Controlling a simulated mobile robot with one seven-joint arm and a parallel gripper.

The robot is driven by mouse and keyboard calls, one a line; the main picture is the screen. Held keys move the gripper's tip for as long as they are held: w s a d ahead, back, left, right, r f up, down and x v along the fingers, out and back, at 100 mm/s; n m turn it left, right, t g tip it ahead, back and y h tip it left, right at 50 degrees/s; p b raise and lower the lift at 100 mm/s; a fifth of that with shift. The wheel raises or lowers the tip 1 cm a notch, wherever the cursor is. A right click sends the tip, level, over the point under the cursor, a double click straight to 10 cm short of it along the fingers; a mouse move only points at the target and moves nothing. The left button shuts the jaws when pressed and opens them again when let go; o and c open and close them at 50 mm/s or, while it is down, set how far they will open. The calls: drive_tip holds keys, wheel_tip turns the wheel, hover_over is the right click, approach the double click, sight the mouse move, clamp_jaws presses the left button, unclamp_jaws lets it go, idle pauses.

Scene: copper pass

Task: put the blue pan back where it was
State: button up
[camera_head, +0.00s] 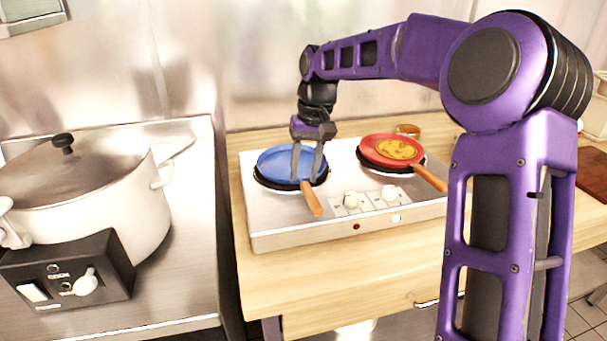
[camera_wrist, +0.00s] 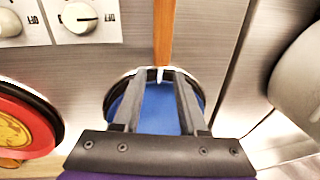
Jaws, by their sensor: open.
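The blue pan (camera_head: 273,163) sits on the left burner of the hob, its wooden handle (camera_head: 312,198) pointing toward the front edge. My gripper (camera_head: 305,178) points down over the pan, with its fingers spread near the handle's base. In the wrist view, the blue pan (camera_wrist: 160,112) shows between the open fingers, and the handle (camera_wrist: 163,35) runs away from the fingertips (camera_wrist: 158,75). The fingers hold nothing. I cannot tell whether the fingertips touch the pan.
The red pan (camera_head: 376,147) with yellow food (camera_head: 396,149) sits on the right burner. The hob (camera_head: 275,228) has two white knobs in front. A large lidded pot (camera_head: 95,205) stands on the left counter. A small amber dish (camera_head: 407,130) is behind the red pan.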

wheel_tip(320, 180, up, 11)
drive_tip(key=d+p, duration=0.1)
drive_tip(key=p, duration=0.1)
drive_tip(key=shift+d+f, duration=0.15)
drive_tip(key=shift+d, duration=0.05)
drive_tip(key=shift+w, duration=0.1)
